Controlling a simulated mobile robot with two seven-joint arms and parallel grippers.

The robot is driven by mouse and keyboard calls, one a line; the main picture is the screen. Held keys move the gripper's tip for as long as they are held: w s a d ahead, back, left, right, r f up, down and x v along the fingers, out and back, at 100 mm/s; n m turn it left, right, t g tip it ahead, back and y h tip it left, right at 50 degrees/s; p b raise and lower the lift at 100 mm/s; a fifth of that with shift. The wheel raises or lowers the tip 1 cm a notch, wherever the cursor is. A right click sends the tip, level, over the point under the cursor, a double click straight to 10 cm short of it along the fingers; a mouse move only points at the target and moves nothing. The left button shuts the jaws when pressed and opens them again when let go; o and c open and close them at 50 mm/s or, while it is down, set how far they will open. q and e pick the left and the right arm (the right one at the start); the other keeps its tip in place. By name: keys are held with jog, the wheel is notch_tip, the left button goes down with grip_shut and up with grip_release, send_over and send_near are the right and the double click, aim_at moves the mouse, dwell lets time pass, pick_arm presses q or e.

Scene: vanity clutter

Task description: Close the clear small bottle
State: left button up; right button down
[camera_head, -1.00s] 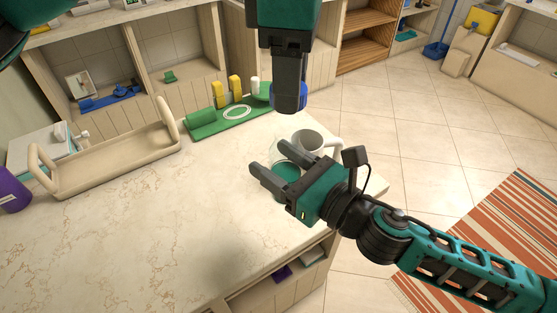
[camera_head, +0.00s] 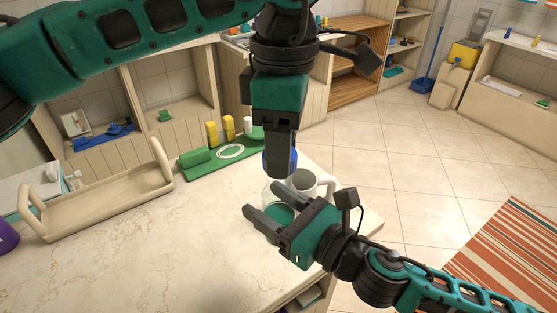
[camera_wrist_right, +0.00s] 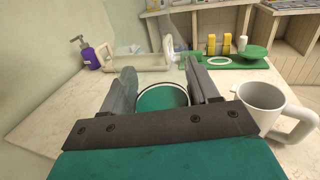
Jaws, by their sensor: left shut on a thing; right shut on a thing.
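The clear small bottle (camera_head: 271,197) with green contents stands near the counter's right edge. My right gripper (camera_head: 262,198) is shut around it, one finger on each side. In the right wrist view the bottle (camera_wrist_right: 162,97) sits between the fingers (camera_wrist_right: 162,82), its green inside showing as a round disc. My left gripper (camera_head: 279,168) points down above and slightly beyond the bottle. It is shut on a blue cap (camera_head: 294,160), mostly hidden behind its fingers. The exact gap between cap and bottle mouth cannot be told.
A white mug (camera_head: 318,180) stands close beside the bottle, on its right. A green mat (camera_head: 198,169) with yellow bottles (camera_head: 212,134) lies behind. A beige tray (camera_head: 105,200) is at the left. The front-left countertop (camera_head: 140,260) is clear.

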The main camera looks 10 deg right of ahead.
aim_at(280, 209)
pick_arm(q)
jog(key=shift+f, duration=0.95)
jog(key=shift+f, duration=0.55)
dwell(0.3)
